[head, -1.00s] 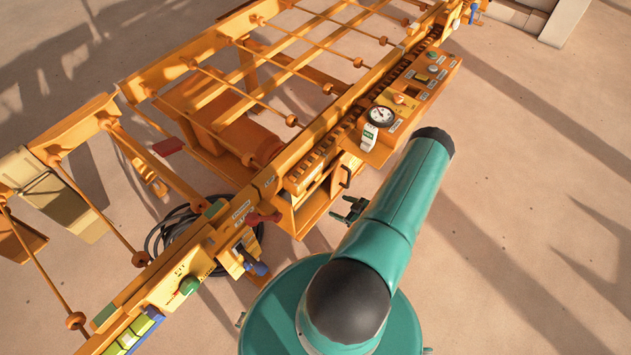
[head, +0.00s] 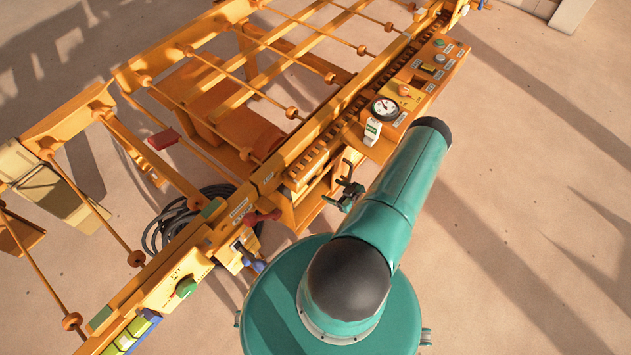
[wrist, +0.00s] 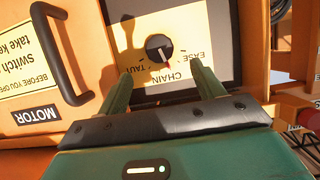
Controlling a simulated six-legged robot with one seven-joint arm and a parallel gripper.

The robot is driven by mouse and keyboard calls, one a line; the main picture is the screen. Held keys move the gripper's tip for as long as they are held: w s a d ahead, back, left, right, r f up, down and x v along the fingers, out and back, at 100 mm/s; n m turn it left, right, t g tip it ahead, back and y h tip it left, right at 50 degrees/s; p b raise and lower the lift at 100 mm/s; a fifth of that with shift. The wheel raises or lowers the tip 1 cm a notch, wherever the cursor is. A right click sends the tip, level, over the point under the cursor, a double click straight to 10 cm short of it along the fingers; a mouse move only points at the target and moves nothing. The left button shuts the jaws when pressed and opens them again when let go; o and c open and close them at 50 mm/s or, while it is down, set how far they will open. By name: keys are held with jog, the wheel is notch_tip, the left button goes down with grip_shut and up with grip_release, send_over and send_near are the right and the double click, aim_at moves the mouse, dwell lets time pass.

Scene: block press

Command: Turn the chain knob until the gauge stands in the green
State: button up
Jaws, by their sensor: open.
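The chain knob (wrist: 159,47) is a round black knob with a pale mark, on a cream plate lettered CHAIN, TAUT and EASE, upside down in the wrist view. Its mark points down toward the word CHAIN. My gripper (wrist: 161,73) is open, with one green finger on each side below the knob in the picture. The knob is not between the fingertips, and I see no contact. In the head view my gripper (head: 350,192) is small beside the orange machine, and the knob is hidden. The gauge (head: 385,108) has a white dial; its needle is too small to read.
A dark bar handle (wrist: 62,50) and a MOTOR label (wrist: 38,115) are left of the knob plate. The control panel (head: 430,75) lies beyond the gauge. A black cable coil (head: 165,225) lies on the floor. Open floor lies to the right.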

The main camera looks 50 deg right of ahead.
aim_at(314, 182)
jog(key=x, duration=1)
jog(key=shift+c, duration=0.4)
jog(key=c, duration=0.9)
